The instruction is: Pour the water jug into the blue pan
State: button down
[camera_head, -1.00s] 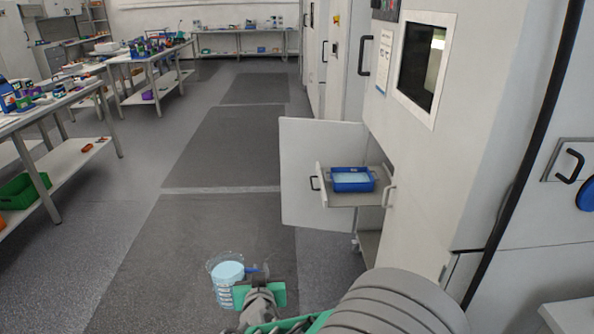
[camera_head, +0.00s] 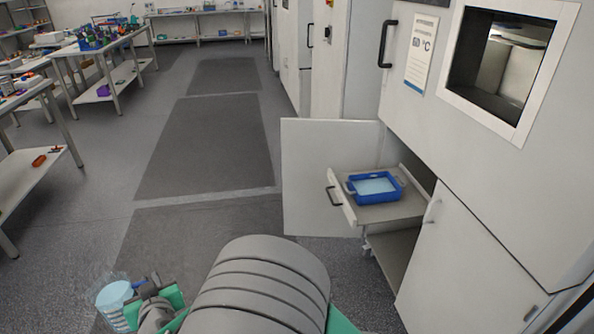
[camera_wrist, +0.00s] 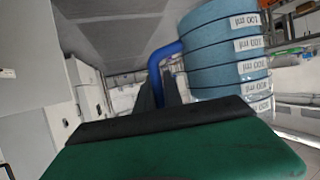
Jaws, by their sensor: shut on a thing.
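The water jug (camera_head: 113,303) is a clear beaker with pale blue water and a blue handle. It is at the lower left of the head view. My gripper (camera_head: 147,292) is shut on its blue handle, beside the body. In the wrist view the handle (camera_wrist: 165,58) sits at the fingers, and the jug (camera_wrist: 215,55) shows tilted, with "100 ml" labels. The blue pan (camera_head: 373,187) stands on a pulled-out drawer shelf (camera_head: 400,211) to the right, with light blue content inside. The jug is well apart from the pan, to its left and nearer to me.
The open white cabinet door (camera_head: 325,180) stands left of the shelf. The tall white cabinet (camera_head: 440,120) with a window fills the right side. Workbenches (camera_head: 30,150) line the left. The grey floor (camera_head: 180,160) between is clear.

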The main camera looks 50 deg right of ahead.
aim_at(381, 187)
jog(key=z, duration=0.35)
jog(key=i, duration=1)
jog(key=z, duration=1.1)
jog(key=i, duration=0.5)
jog(key=z, duration=0.45)
